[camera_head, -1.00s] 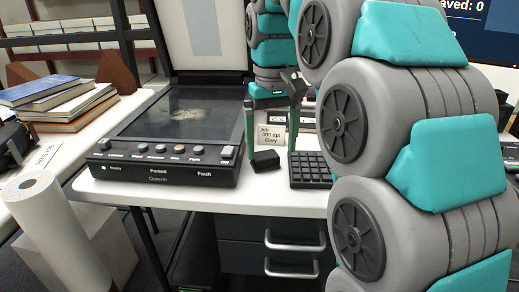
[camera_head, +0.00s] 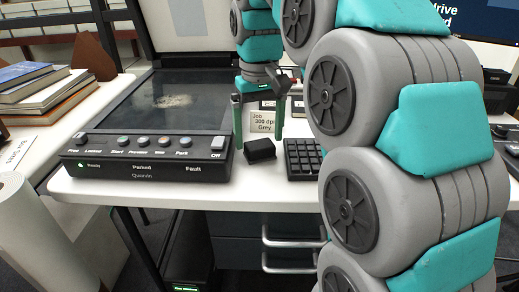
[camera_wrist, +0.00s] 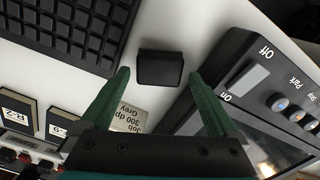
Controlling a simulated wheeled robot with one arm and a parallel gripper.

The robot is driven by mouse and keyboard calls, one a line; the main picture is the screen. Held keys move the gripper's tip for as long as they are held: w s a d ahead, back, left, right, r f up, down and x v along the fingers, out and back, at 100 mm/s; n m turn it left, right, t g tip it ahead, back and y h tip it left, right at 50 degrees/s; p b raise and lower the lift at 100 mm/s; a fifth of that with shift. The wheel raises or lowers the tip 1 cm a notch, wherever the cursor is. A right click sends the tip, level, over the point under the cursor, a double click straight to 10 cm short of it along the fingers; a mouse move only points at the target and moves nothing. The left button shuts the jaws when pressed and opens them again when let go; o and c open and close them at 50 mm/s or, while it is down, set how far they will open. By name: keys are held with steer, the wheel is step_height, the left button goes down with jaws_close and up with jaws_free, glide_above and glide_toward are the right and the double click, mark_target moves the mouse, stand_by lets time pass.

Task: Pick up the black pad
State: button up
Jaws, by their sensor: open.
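The black pad (camera_head: 260,150) is a small dark block lying on the white table between the scanner and the keyboard. In the wrist view the pad (camera_wrist: 160,69) lies ahead of my gripper, centred between the fingertips. My gripper (camera_head: 258,143) is open, with its two green fingers pointing down on either side of the pad. In the wrist view the gripper (camera_wrist: 159,72) shows clear gaps on both sides of the pad, touching neither. How high the fingertips are above the table is hard to tell.
A scanner (camera_head: 146,160) with buttons stands just left of the pad. A black keyboard (camera_head: 303,158) is close on the right. A "Job 300 dpi Grey" card (camera_head: 263,121) stands behind the pad. Books (camera_head: 38,90) are stacked at far left. White table is clear in front.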

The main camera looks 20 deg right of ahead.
mark_target(260, 144)
steer(key=shift+f, duration=1.5)
steer(key=c, duration=1.3)
steer(key=shift+o, duration=0.2)
steer(key=shift+r, duration=0.15)
